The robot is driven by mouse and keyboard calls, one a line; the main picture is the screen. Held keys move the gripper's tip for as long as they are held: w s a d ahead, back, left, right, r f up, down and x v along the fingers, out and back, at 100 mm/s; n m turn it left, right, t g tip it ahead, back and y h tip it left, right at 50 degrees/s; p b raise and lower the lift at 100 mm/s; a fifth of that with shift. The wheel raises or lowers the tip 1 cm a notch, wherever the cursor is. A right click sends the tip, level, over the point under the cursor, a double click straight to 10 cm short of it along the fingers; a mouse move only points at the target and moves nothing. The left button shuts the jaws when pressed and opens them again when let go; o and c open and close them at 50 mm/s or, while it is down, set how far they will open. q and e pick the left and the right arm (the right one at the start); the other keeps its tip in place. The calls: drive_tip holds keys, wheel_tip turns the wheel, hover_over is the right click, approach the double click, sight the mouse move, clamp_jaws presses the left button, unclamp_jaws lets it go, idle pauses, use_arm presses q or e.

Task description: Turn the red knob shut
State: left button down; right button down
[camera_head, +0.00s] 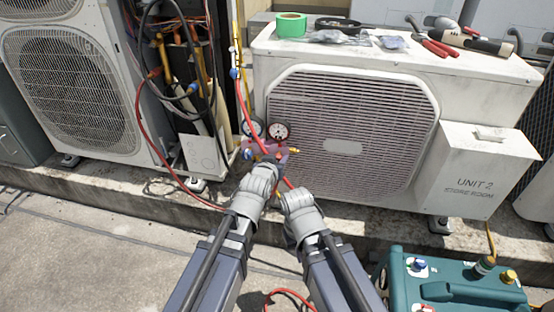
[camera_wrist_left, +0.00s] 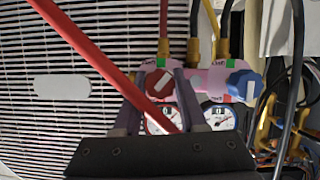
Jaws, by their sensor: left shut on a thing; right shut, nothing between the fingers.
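The red knob (camera_wrist_left: 158,84) sits on a pink gauge manifold (camera_wrist_left: 204,82) in the left wrist view, with a white mark across its face. My left gripper (camera_wrist_left: 159,78) has one finger on each side of it and is shut on it. A blue knob (camera_wrist_left: 242,86) is beside it on the manifold. In the head view the manifold (camera_head: 281,150) hangs before the condenser, and my left gripper (camera_head: 264,160) reaches it, hiding the red knob. My right gripper (camera_head: 289,188) is shut and empty, just below and right of the left one; its fingertips are hardly visible.
A red hose (camera_wrist_left: 90,50) crosses before the manifold. The condenser (camera_head: 350,130) stands behind, with pliers (camera_head: 432,46) and green tape (camera_head: 291,24) on top. A teal machine (camera_head: 450,285) stands front right. Cables run left.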

idle(0.3)
use_arm(q)
drive_tip(key=shift+c, duration=2.3)
unclamp_jaws()
